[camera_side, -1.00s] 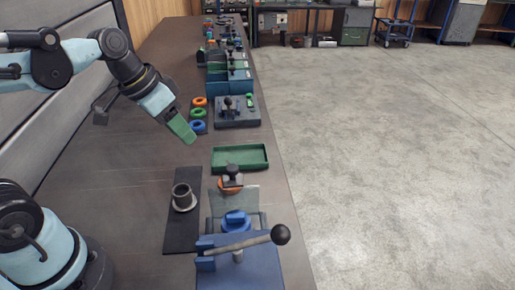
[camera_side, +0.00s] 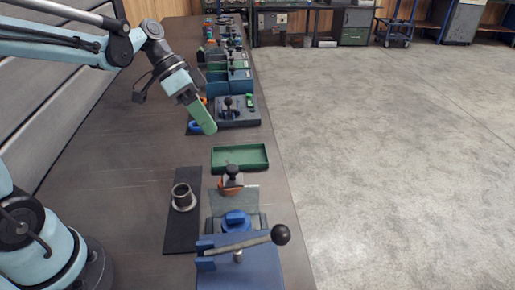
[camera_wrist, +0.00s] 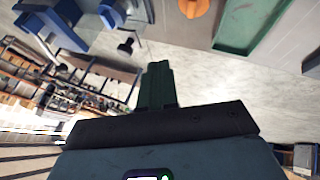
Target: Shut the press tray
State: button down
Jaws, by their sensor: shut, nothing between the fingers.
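The blue press (camera_side: 245,265) stands at the near end of the bench, with a lever ending in a black ball knob (camera_side: 281,235). Its grey plate-like tray (camera_side: 247,200) sticks out on the far side, toward the green bin. An orange piece with a black knob (camera_side: 232,176) is at the tray's far end; orange also shows at the top of the wrist view (camera_wrist: 196,8). My gripper (camera_side: 208,128) has green fingers, shut and empty, in the air beyond the green bin. The fingers also show in the wrist view (camera_wrist: 159,68).
A shallow green bin (camera_side: 240,167) lies between my gripper and the press tray. A flanged pipe (camera_side: 183,197) stands on a black mat (camera_side: 182,235) left of the press. Fixtures and teal boxes (camera_side: 232,83) line the bench farther back. The left part of the bench is clear.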

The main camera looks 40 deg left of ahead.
jog(key=s+d+f, duration=0.1)
jog(key=d+f, duration=0.2)
jog(key=d, duration=0.3)
jog(key=shift+s+f, duration=0.15)
jog(key=shift+s, duration=0.2)
jog(key=s+d, duration=0.8)
jog(key=shift+s+d, duration=0.2)
jog(key=shift+s, duration=0.05)
